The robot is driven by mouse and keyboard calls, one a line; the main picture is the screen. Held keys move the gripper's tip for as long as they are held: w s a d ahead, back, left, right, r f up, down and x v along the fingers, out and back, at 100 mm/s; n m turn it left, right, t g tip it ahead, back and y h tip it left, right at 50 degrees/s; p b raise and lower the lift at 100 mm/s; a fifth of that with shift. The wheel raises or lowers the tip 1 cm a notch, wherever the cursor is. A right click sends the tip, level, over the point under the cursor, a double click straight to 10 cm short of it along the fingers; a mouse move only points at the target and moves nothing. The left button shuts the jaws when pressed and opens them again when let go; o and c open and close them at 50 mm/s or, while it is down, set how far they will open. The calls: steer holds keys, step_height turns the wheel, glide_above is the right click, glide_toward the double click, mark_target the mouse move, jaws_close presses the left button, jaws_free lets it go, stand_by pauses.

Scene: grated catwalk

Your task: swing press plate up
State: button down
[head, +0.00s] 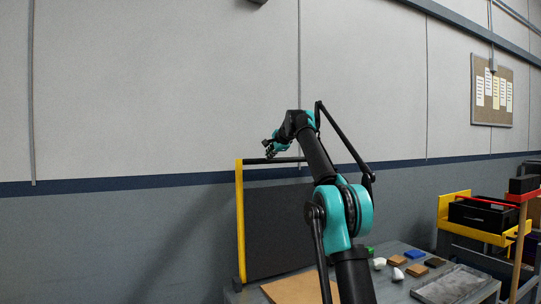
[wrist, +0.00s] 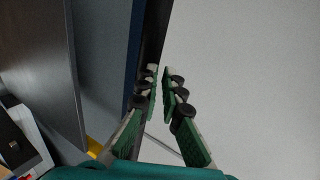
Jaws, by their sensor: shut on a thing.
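The press plate (head: 275,230) is a dark grey panel that stands upright on the table in the head view, with a yellow strip (head: 240,220) along its left edge. A thin dark bar (head: 257,161) runs along its top. My gripper (head: 271,148) is at this bar, near the plate's upper left corner. The exact contact is partly hidden by the fingers. The panel (wrist: 100,70) also shows at the left of the wrist view.
The grey table (head: 400,285) holds a brown board (head: 292,287), several small coloured blocks and a grey tray (head: 452,284). A yellow-framed cart with a black bin (head: 483,215) stands at right. A plain wall is behind the plate; the space above it is clear.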

steer(key=shift+w+a+f, duration=0.1)
steer(key=shift+w+a, duration=0.05)
steer(key=shift+w, duration=0.05)
steer(key=r+v, duration=0.1)
steer(key=v, duration=1.3)
steer(key=shift+w+r, duration=0.15)
steer(key=shift+r, duration=0.15)
